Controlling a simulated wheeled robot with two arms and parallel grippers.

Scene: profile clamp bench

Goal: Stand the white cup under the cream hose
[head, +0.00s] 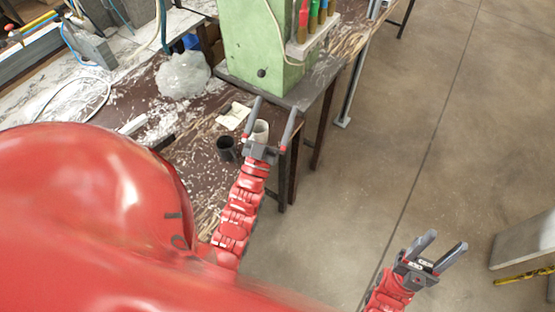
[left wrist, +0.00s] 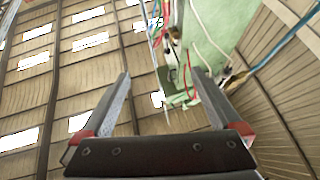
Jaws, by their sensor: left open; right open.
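The white cup (head: 261,130) stands on the brown bench, partly hidden behind my left gripper (head: 275,104). My left gripper is open and appears above the bench; the cup shows between its fingers in the head view, but I see no grip on it. The left wrist view shows the open fingers (left wrist: 161,78) tilted up toward the ceiling, with no cup in it. A cream hose (head: 274,27) runs down the green machine (head: 240,40); I cannot tell whether it is the task's hose. My right gripper (head: 448,240) is open and empty over the floor at lower right.
A black cup (head: 226,148) stands left of the white cup. A pale cloth (head: 234,115) and a translucent lump (head: 183,75) lie on the bench. Colored bottles (head: 313,15) stand on the machine's shelf. Open concrete floor (head: 430,110) lies to the right.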

